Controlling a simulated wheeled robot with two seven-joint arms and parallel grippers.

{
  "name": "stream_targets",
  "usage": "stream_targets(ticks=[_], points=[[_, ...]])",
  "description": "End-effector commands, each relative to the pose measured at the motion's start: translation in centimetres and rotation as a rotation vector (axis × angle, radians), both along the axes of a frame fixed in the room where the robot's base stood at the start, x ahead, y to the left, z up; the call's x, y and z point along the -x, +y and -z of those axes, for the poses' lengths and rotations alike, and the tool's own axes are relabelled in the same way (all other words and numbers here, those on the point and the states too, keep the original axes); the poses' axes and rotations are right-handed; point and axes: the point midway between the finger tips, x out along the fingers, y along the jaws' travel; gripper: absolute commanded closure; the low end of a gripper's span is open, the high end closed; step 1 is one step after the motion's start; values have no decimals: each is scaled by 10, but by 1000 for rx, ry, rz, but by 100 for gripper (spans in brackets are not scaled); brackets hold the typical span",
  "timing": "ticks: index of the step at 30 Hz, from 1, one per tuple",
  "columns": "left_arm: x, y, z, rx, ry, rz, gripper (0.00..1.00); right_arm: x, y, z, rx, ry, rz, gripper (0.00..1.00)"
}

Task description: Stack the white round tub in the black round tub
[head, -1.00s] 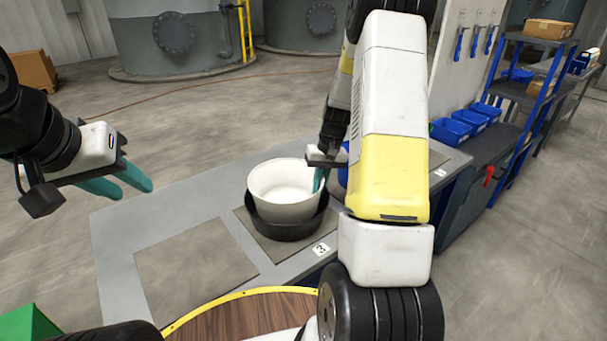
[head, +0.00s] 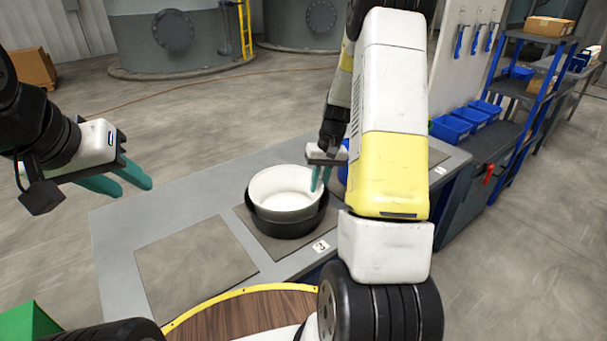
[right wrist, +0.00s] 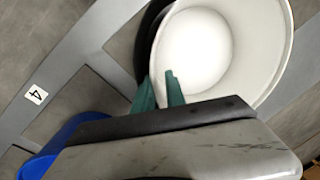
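The white round tub (head: 285,185) sits inside the black round tub (head: 284,228), with its rim a little above the black rim. Both look about upright. The black tub stands on the right-hand dark mat. My right gripper (head: 321,178) is open at the white tub's right rim, its two teal fingers apart. In the right wrist view the fingers (right wrist: 159,92) show a gap near the rim of the white tub (right wrist: 195,50); the black tub (right wrist: 148,38) shows beyond. Whether a finger touches the rim, I cannot tell. My left gripper (head: 127,182) is open and empty, left of the table.
The grey table (head: 125,225) has an empty dark mat (head: 195,262) left of the tubs. A blue container shows partly behind my right arm and in the right wrist view (right wrist: 62,140). Blue bins (head: 452,131) and a shelf stand at the right.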

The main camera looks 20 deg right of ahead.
Motion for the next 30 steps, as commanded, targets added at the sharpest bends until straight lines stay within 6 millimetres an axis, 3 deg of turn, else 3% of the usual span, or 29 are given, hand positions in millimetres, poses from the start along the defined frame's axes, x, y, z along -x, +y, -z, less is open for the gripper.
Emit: stream_targets(ticks=[12, 21, 26, 30], points=[[0, 0, 0, 0, 0, 0, 64, 0, -17, -89, 2, -7, 1, 85], [0, 0, 0, 0, 0, 0, 64, 3, -20, -122, 1, -8, 0, 85], [0, 0, 0, 0, 0, 0, 64, 21, 1, -160, 8, -69, -13, 85], [0, 0, 0, 0, 0, 0, 64, 61, 34, -209, 19, -175, -31, 85]])
